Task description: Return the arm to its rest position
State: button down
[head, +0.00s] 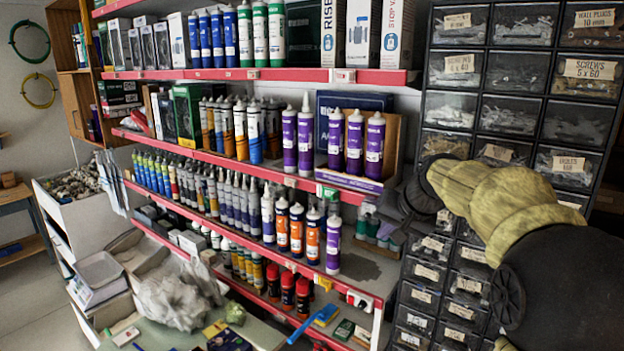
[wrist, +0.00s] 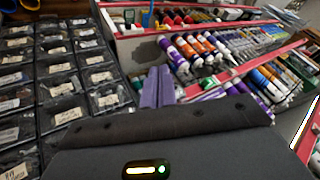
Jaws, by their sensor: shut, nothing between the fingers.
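My arm, in a yellow-green and dark cover, reaches in from the right edge of the head view, in front of the drawer cabinet (head: 520,70). Its dark end lies near the right end of the red-edged shelves (head: 240,165); the fingers cannot be made out there. In the wrist view my gripper (wrist: 158,86) shows as two purplish fingers side by side, shut with nothing between them. Beyond the fingertips are cartridges with purple and orange labels (wrist: 205,44) on a shelf. The fingers look apart from them, though the exact distance cannot be told.
Cartridges, bottles and boxes fill the shelves. A purple cartridge (head: 333,243) stands near the right end of a lower shelf. Labelled drawers (wrist: 65,88) are close at the left of the wrist view. A plastic bag (head: 175,295) lies at the lower left. Floor (head: 30,290) shows at far left.

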jog(key=s+f+n+g+h+b, duration=0.3)
jog(key=s+f+g+b, duration=0.1)
jog(key=s+f, duration=2.1)
notch_tip(320, 180, down, 4)
jog(key=shift+s+a+f+b, duration=0.15)
jog(key=shift+s+a+b, duration=0.15)
jog(key=shift+b, duration=0.6)
jog(key=shift+w+a, duration=0.1)
dwell(0.7)
